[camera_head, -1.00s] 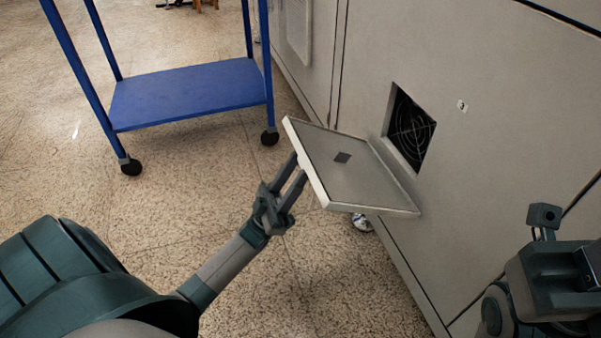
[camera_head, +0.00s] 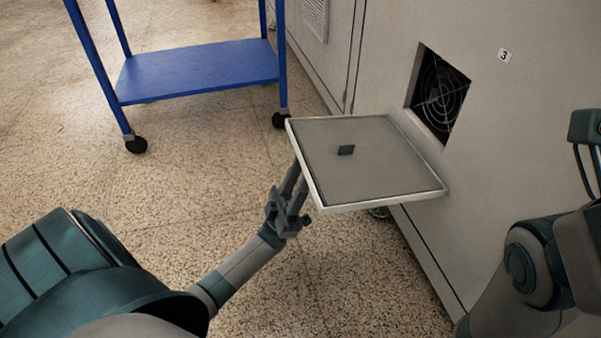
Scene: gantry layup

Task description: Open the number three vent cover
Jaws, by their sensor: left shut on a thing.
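The number three vent cover (camera_head: 390,170) is a square grey panel with a pale rim and a small dark square piece on its face. It is swung down from the cabinet wall and stands out nearly flat, its right edge along the wall below the opening. The square vent opening (camera_head: 440,98) shows a dark fan grille. A small label (camera_head: 504,55) reading 3 is to its right. My left gripper (camera_head: 297,185) is shut on the cover's outer left edge from below; its fingertips are partly hidden by the cover. My right gripper is out of view; only its arm shows at right.
A blue wheeled cart (camera_head: 200,70) stands on the speckled floor at the upper left, apart from the cover. The grey cabinet (camera_head: 540,140) fills the right side. Another louvred vent (camera_head: 316,17) is farther along it. The floor between cart and cabinet is clear.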

